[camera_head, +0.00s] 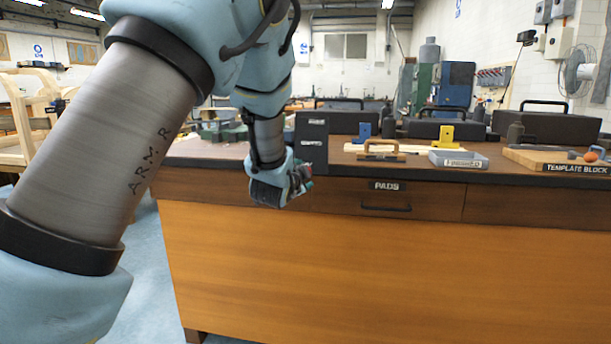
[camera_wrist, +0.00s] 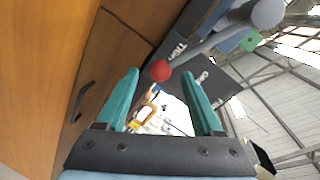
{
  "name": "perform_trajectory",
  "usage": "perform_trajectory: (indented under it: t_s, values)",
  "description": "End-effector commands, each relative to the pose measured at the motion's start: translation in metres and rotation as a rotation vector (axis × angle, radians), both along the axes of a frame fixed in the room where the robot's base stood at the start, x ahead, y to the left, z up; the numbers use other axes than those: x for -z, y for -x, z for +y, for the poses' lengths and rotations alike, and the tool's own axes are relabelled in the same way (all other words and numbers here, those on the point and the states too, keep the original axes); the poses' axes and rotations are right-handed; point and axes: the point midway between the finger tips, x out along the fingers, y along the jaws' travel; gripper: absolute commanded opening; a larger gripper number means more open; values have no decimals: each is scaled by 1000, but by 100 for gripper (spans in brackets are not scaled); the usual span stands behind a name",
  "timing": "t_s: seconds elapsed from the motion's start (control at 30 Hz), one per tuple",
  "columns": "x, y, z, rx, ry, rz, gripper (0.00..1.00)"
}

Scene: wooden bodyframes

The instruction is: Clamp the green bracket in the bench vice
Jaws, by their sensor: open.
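My gripper (camera_wrist: 161,80) is open, with its two teal fingers apart. In the head view, my gripper (camera_head: 302,182) is at the bench's front edge, left of the PADS drawer. In the wrist view, a red ball knob (camera_wrist: 160,71) on a grey lever (camera_wrist: 215,40) appears between the fingertips; the depth gap is unclear, and nothing looks gripped. The lever runs to a grey round hub (camera_wrist: 267,13), apparently part of the vice. A green piece with a hole (camera_wrist: 250,41), apparently the green bracket, shows beside the hub. Whether it is clamped cannot be told. My arm hides this area in the head view.
A dark panel (camera_head: 312,142) with lettering stands right beside my gripper. A blue bracket (camera_head: 363,131), a yellow bracket (camera_head: 446,134), a wooden-handled tool (camera_head: 381,154), a grey tray (camera_head: 458,159) and a template block (camera_head: 555,161) occupy the bench top. Drawer handles (camera_head: 386,207) project from the front.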

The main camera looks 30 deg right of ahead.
Motion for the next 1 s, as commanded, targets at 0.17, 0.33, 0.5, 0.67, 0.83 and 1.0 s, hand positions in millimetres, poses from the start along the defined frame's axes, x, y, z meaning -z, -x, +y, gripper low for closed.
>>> perform_trajectory:
  t_s: [0.17,0.33,0.5,0.67,0.83,1.0]
  values:
    - [-6,25,26,0,2,1,68]
    - [-10,39,42,-2,0,1,68]
    - [-12,45,48,-2,0,0,68]
    - [-12,45,48,-2,-2,0,68]
    - [-12,45,48,-2,-2,0,68]
    - [-11,44,49,-4,-2,3,68]
